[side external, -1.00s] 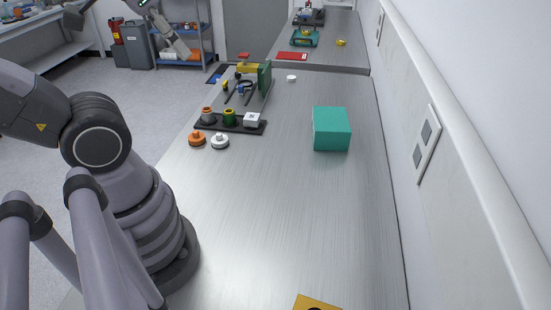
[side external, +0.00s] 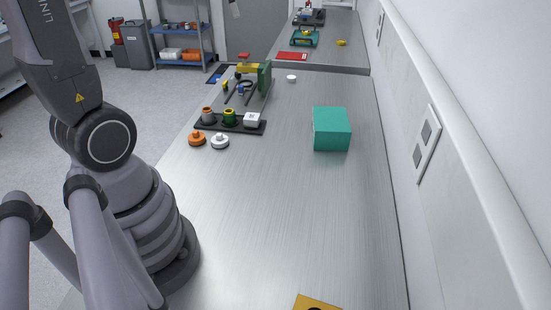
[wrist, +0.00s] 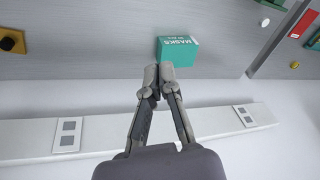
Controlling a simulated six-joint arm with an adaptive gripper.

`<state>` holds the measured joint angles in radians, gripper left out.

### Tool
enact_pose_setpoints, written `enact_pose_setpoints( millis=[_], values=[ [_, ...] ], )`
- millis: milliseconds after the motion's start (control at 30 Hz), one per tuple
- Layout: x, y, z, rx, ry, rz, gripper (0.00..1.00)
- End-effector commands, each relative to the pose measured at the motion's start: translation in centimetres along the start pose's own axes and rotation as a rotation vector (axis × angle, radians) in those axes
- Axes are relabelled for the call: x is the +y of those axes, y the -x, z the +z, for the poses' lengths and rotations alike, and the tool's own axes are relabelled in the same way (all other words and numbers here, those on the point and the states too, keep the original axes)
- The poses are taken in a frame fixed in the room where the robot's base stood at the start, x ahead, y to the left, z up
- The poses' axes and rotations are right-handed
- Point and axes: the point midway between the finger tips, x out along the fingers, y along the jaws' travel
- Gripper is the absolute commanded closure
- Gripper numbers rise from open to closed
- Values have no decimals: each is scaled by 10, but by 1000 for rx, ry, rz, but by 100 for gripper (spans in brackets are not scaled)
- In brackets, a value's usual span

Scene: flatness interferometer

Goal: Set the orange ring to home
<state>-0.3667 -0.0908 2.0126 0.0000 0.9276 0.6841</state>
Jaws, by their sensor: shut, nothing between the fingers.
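In the side view a small orange knobbed disc (side external: 197,139) lies on the bench in front of a black rack, left of a white one. In the rack, a grey cylinder (side external: 208,116) carries an orange ring-like top (side external: 207,109); I cannot tell which of the two orange pieces is the ring. Neither shows in the wrist view. My gripper (wrist: 158,73) is shut and empty in the wrist view. Its fingertips appear just in front of the teal masks box, and I cannot tell the gap. In the side view the gripper is not clearly visible.
The teal masks box (side external: 331,129) stands on the right of the bench. The black rack (side external: 204,125) also holds a green-yellow piece (side external: 229,117) and a white block (side external: 251,119). A white knobbed disc (side external: 220,141) lies nearby. The wall runs along the right; the near bench is mostly clear.

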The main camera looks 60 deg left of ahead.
Motion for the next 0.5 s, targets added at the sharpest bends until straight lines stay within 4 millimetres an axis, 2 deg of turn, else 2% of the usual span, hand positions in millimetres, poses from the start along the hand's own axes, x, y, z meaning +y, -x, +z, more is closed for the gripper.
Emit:
enact_pose_setpoints(
  millis=[33,133,267,400,500],
  values=[
    [-24,-15,-4,-29,-23,9,100],
    [-68,-45,-6,-73,-95,29,100],
    [-124,-90,4,-121,-186,67,100],
    [-180,-146,32,-158,-281,120,100],
    [-211,-183,58,-172,-342,158,100]
  ],
)
